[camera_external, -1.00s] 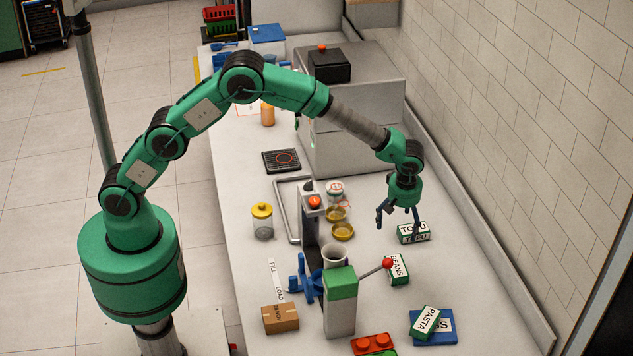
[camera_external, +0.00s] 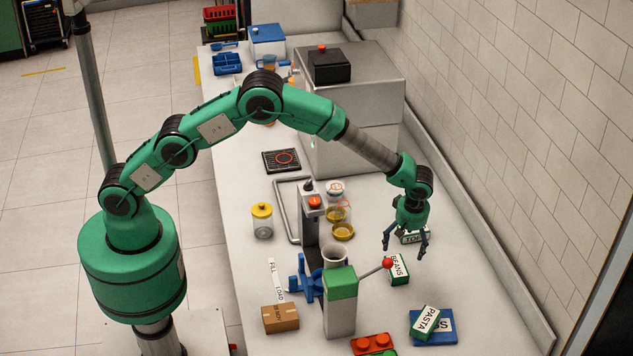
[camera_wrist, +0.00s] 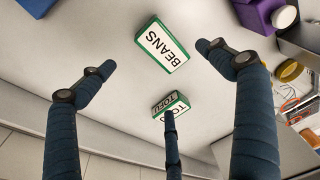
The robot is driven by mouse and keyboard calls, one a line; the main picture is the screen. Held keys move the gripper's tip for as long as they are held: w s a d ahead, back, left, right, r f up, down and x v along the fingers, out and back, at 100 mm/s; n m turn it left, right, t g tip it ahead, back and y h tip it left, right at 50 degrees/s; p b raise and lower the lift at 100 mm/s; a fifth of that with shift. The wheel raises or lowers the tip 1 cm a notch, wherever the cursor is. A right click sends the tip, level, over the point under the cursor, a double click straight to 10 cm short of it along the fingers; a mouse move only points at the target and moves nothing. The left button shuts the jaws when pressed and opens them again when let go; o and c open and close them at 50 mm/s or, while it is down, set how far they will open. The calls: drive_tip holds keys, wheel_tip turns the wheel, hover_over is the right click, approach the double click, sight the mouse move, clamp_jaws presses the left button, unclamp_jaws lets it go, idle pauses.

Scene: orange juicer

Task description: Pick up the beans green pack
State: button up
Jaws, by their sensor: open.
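The green beans pack (camera_external: 400,270) has a white label reading BEANS and lies on the counter, right of the red-knobbed lever of the juicer. In the wrist view the beans pack (camera_wrist: 162,45) is at the upper middle, clear of the fingers. My gripper (camera_external: 404,250) is open and empty, above the counter just behind the beans pack. In the wrist view my gripper (camera_wrist: 155,75) has its fingers spread wide, with a third finger at the bottom middle partly covering the green tofu pack (camera_wrist: 172,103). The tofu pack (camera_external: 412,238) is mostly hidden behind my gripper in the external view.
The juicer (camera_external: 341,300) with its red-knobbed lever (camera_external: 387,263) stands left of the beans pack. A pasta pack (camera_external: 426,319) lies on a blue pack (camera_external: 446,327) nearer the front. A wall bounds the right side. The counter right of the beans is clear.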

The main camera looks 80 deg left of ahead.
sight(401, 265)
drive_tip(key=f, duration=0.5)
drive_tip(key=a+f, duration=0.1)
drive_tip(key=f, duration=0.1)
drive_tip(key=shift+f+b, duration=0.15)
drive_tip(key=shift+b, duration=0.15)
drive_tip(key=shift+f, duration=0.1)
drive_tip(key=shift+a+f+b, duration=0.15)
drive_tip(key=shift+a+f, duration=0.05)
drive_tip(key=shift+f, duration=1.05)
drive_tip(key=shift+a+f+b, duration=0.15)
drive_tip(key=shift+f, duration=1.1)
drive_tip(key=c, duration=1.4)
drive_tip(key=shift+w+r, duration=0.1)
drive_tip(key=shift+r+p, duration=0.5)
drive_tip(key=shift+r, duration=4.45)
